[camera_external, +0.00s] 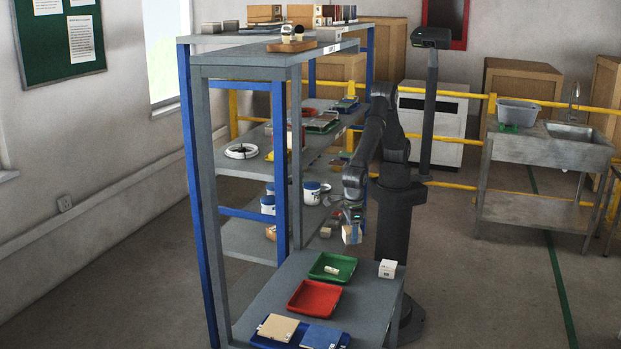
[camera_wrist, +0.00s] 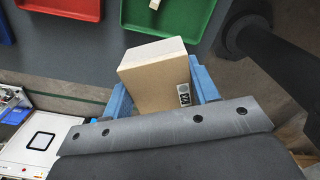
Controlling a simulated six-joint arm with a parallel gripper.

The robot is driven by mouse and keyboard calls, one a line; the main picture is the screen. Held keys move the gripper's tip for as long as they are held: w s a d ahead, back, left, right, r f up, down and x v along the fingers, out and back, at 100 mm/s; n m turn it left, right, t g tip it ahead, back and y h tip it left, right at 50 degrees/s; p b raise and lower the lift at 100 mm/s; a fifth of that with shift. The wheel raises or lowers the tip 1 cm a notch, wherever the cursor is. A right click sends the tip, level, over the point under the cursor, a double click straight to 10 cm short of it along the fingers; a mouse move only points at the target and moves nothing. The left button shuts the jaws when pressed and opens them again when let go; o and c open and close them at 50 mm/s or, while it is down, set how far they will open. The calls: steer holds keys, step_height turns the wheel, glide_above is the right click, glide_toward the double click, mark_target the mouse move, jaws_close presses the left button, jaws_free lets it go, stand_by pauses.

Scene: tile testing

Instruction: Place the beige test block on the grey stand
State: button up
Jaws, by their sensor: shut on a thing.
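The beige test block (camera_wrist: 153,80) is between the blue fingers of my gripper (camera_wrist: 161,92) in the wrist view. My gripper is shut on it, and a small printed label shows on its near right side. In the external view, my gripper (camera_external: 351,226) holds the block (camera_external: 347,235) beyond the far end of the front table, beside the shelf rack. The block appears clear of the tabletop. I cannot make out the grey stand for certain in either view.
The front table (camera_external: 268,288) bears a green tray (camera_external: 316,270), a red tray (camera_external: 297,300), a blue tray (camera_external: 257,341) and a white cube (camera_external: 387,268). The shelf rack (camera_external: 202,180) stands close to my arm. A white panel (camera_wrist: 20,150) shows lower left in the wrist view.

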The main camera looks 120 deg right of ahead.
mark_target(360, 242)
steer(key=a+f+n, duration=0.1)
steer(key=s+f+n, duration=0.1)
steer(key=a+f+n, duration=0.1)
steer(key=shift+s+a+f, duration=0.3)
steer(key=shift+s+f, duration=0.05)
steer(key=shift+f, duration=0.05)
steer(key=s+a+f, duration=0.1)
steer(key=a+f, duration=0.1)
steer(key=a, duration=0.1)
steer(key=s+a+f, duration=0.1)
steer(key=a+f, duration=0.1)
steer(key=a, duration=0.2)
steer(key=s+a+f, duration=0.2)
steer(key=a, duration=0.1)
steer(key=shift+a+f, duration=0.25)
steer(key=shift+f, duration=2.15)
steer(key=shift+f, duration=0.2)
steer(key=o, duration=1.2)
steer(key=shift+o, duration=0.2)
